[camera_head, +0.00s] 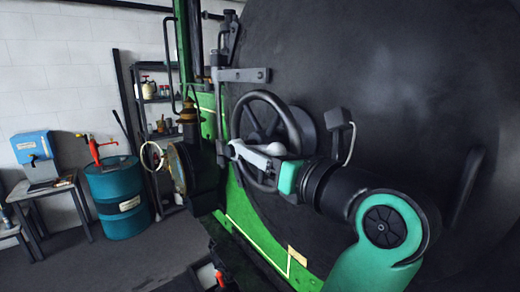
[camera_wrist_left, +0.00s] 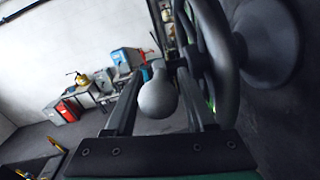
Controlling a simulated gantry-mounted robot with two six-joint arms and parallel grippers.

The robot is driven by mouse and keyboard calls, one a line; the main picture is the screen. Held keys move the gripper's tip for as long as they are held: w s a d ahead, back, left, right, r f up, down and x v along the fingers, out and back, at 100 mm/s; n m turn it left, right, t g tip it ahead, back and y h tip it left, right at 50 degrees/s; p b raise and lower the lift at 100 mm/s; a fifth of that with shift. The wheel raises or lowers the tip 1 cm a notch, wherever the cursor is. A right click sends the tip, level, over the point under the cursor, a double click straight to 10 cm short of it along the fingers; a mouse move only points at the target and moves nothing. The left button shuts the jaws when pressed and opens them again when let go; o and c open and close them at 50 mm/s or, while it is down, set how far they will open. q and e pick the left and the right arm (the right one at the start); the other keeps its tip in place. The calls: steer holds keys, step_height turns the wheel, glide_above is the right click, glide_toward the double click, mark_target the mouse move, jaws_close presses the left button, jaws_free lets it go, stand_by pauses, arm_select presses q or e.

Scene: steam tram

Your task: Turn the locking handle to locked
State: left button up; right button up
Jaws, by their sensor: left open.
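The locking handle shows as a grey ball knob (camera_wrist_left: 158,98) in the left wrist view, with its stem behind it. In the head view its pale knob (camera_head: 273,149) is in front of the handwheel, partly covered by my gripper. My left gripper (camera_head: 236,158) reaches in front of the handwheel. Its fingers are open, one on each side of the knob in the wrist view (camera_wrist_left: 160,75), with gaps visible beside the knob. Whether the knob touches any part of the gripper cannot be told. My right gripper is not in view.
A black spoked handwheel (camera_head: 255,112) is close to my fingers and also fills the right of the wrist view (camera_wrist_left: 213,45). The big dark boiler (camera_head: 360,70) stands behind. A brass-fitted valve (camera_head: 180,165) is to the left. A blue drum (camera_head: 118,197) stands farther off on open floor.

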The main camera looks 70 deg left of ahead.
arm_select(q)
jaws_close()
stand_by(1.4)
